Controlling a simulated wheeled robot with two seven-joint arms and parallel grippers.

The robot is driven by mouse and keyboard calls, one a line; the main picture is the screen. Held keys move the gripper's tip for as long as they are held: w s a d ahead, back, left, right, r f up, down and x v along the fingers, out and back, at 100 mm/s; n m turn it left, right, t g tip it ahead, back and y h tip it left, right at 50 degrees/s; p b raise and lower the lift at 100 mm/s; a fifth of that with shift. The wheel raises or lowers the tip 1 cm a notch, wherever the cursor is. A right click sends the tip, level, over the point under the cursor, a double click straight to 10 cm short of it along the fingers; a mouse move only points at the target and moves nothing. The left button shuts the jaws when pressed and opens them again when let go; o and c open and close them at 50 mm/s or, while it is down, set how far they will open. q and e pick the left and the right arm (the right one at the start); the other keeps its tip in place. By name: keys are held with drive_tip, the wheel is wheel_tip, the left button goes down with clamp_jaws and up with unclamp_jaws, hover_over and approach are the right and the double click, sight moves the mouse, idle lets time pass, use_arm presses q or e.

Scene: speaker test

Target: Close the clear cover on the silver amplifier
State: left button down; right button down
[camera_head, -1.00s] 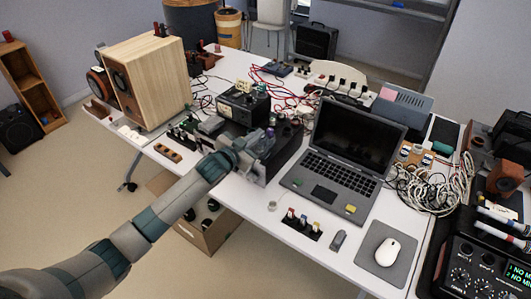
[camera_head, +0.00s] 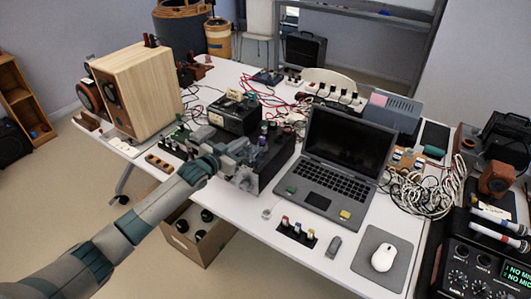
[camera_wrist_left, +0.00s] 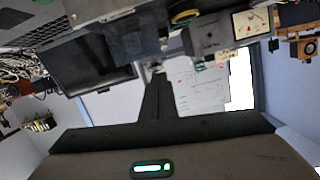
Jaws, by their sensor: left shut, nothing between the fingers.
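The amplifier (camera_head: 271,172) is a low box with a dark side and small tube-like parts on top, on the white table just left of the laptop. Its front is partly hidden by my left gripper (camera_head: 243,158), which is at its left front side. I cannot tell whether they touch. The clear cover is too faint to make out, so I cannot tell its angle. In the left wrist view my left gripper (camera_wrist_left: 157,73) shows its fingers together, with nothing between them. My right gripper is not in view.
An open laptop (camera_head: 345,145) stands right of the amplifier. A black meter box (camera_head: 235,115) and red cables are behind it. A wooden speaker (camera_head: 150,92) stands at the left. A mouse (camera_head: 384,257) lies on a grey pad at the front right.

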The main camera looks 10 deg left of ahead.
use_arm(q)
drive_tip(key=shift+r, duration=0.1)
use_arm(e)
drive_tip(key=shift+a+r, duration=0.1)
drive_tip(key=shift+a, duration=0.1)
